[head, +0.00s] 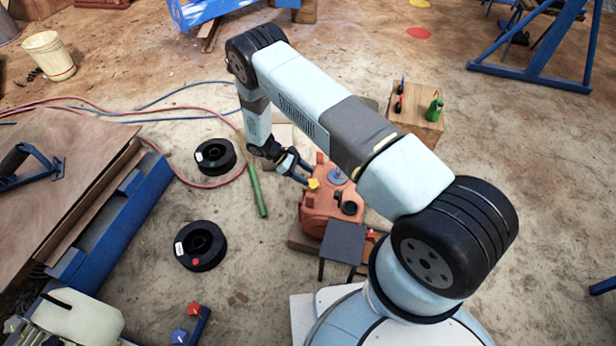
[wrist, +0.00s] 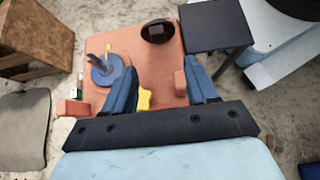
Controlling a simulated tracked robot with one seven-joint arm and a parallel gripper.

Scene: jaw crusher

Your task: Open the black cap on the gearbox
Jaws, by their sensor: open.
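A yellow part (wrist: 145,98) and a blue round part (wrist: 106,70) are also on the gearbox. My gripper (wrist: 162,80) is open and empty, its blue fingers over the gearbox, apart from the cap. In the head view my gripper (head: 302,172) is partly hidden.
A small dark table (head: 342,241) stands close beside the gearbox. Black spools (head: 201,245) and a green bar (head: 257,190) lie on the ground to the left.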

